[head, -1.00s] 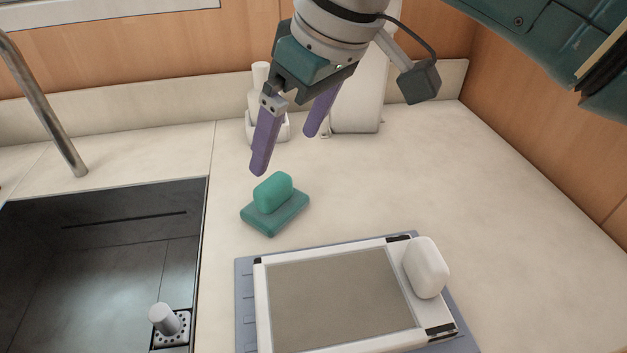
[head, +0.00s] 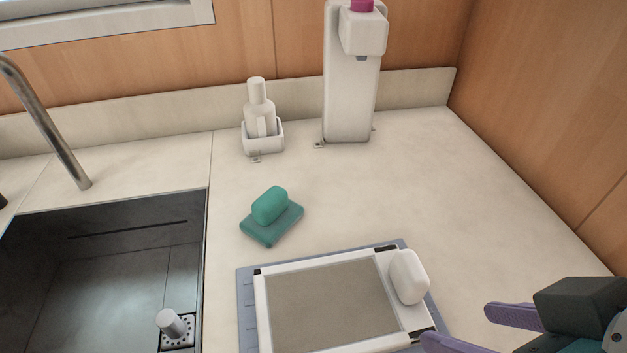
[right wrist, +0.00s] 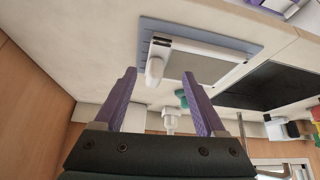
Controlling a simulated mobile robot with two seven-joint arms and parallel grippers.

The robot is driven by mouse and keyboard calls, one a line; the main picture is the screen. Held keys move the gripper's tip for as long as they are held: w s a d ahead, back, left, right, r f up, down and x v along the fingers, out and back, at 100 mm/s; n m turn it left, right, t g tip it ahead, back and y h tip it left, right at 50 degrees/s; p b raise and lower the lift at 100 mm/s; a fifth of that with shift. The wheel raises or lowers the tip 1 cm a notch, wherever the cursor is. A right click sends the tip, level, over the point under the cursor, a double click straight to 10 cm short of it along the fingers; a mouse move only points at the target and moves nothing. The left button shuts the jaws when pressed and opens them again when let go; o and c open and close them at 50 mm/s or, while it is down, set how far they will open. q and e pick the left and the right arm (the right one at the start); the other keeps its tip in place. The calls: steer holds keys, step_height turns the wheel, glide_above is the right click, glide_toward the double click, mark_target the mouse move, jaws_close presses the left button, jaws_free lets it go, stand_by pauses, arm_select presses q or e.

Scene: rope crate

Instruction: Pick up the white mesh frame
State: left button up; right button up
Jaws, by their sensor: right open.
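The white mesh frame (head: 331,304) lies flat on a grey-blue tray (head: 246,290) at the front of the counter. A white rounded block (head: 409,277) sits on the frame's right end. My right gripper (head: 468,326) is open and empty, at the lower right of the head view, to the right of the frame and apart from it. In the right wrist view its purple fingers (right wrist: 157,95) are spread, with the frame (right wrist: 206,53) and the white block (right wrist: 155,69) beyond them. My left gripper is not in view.
A green block on a green pad (head: 271,226) sits behind the frame. A dark sink (head: 110,270) with a metal tap (head: 50,125) is at the left. A white dispenser (head: 350,95) and a bottle in a holder (head: 262,134) stand at the back. The right part of the counter is clear.

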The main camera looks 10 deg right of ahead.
mark_target(401, 254)
steer(key=w+f+t+b, duration=0.1)
steer(key=t+b, duration=0.1)
steer(key=w+f+m+t+b, duration=0.1)
steer(key=f+t+b, duration=0.1)
steer(key=shift+w+a+f+h, duration=0.15)
steer(key=shift+w+h, duration=0.2)
steer(key=shift+h, duration=0.05)
steer(key=shift+w+a+t+b, duration=0.25)
steer(key=shift+t+b, duration=0.25)
steer(key=shift+t, duration=0.4)
steer(key=shift+w+r, duration=0.2)
steer(key=shift+w, duration=0.1)
steer(key=x, duration=0.4)
steer(key=shift+w+r, duration=0.1)
steer(key=shift+r, duration=0.05)
steer(key=shift+d+b+x, duration=0.15)
steer(key=shift+b+x, duration=0.15)
steer(key=shift+x, duration=1.05)
steer(key=shift+d+b+x, duration=0.2)
steer(key=shift+b+x, duration=0.1)
steer(key=shift+x, duration=1.05)
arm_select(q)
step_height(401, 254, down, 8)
arm_select(e)
steer(key=shift+r, duration=0.15)
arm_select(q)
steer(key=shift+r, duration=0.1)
arm_select(e)
steer(key=shift+c, duration=0.4)
